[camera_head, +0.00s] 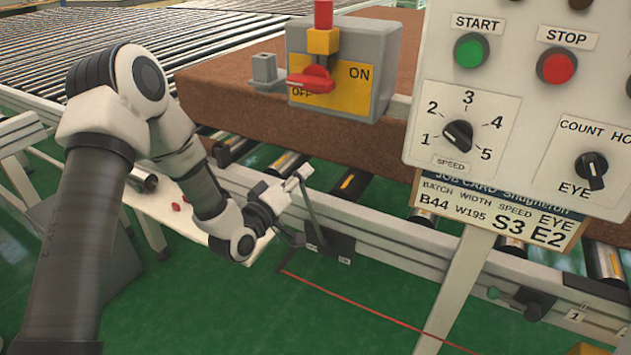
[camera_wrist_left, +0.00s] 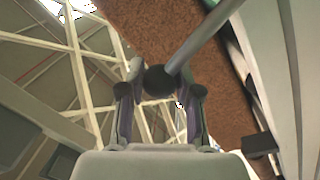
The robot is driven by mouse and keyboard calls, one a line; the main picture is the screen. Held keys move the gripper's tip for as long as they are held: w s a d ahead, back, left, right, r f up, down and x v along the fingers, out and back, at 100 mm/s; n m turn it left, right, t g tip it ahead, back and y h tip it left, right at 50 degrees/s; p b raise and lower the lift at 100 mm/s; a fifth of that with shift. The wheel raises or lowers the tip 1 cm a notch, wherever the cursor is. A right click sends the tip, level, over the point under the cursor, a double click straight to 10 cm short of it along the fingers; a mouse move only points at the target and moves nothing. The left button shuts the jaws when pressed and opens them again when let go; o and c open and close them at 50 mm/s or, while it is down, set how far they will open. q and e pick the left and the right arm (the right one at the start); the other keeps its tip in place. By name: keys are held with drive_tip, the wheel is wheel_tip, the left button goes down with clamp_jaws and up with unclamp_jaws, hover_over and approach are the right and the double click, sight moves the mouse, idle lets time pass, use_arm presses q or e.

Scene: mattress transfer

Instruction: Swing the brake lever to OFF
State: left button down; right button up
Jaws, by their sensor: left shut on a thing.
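The brake lever (camera_head: 311,209) is a thin grey rod on the side rail of the conveyor, standing up from a dark plate (camera_head: 338,243) with small labels I cannot read. It leans a little to the left at its top. My left gripper (camera_head: 296,184) is at the upper end of the lever. In the left wrist view, the lever's dark ball knob (camera_wrist_left: 160,81) sits between the two fingers of the left gripper (camera_wrist_left: 160,98), and its rod (camera_wrist_left: 204,38) runs up to the right. The left gripper is shut on the knob. My right gripper is not in view.
A grey switch box (camera_head: 368,55) with a red handle stands above the lever. A control panel (camera_head: 500,100) with buttons and dials is at the right. A brown mattress block (camera_head: 240,95) lies on the roller conveyor behind.

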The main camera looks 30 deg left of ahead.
use_arm(q)
drive_tip(key=shift+a+f+n, duration=0.2)
drive_tip(key=shift+a+n, duration=0.15)
drive_tip(key=shift+a, duration=0.15)
drive_tip(key=shift+a+f+n, duration=0.15)
drive_tip(key=shift+a+n, duration=0.2)
drive_tip(key=shift+a, duration=0.15)
drive_tip(key=c, duration=0.8)
unclamp_jaws()
drive_tip(key=shift+o, duration=0.2)
drive_tip(key=shift+w+a+f, duration=0.1)
drive_tip(key=shift+a, duration=0.05)
drive_tip(key=s+a+f, duration=0.1)
drive_tip(key=s, duration=1.1)
drive_tip(key=shift+a, duration=0.1)
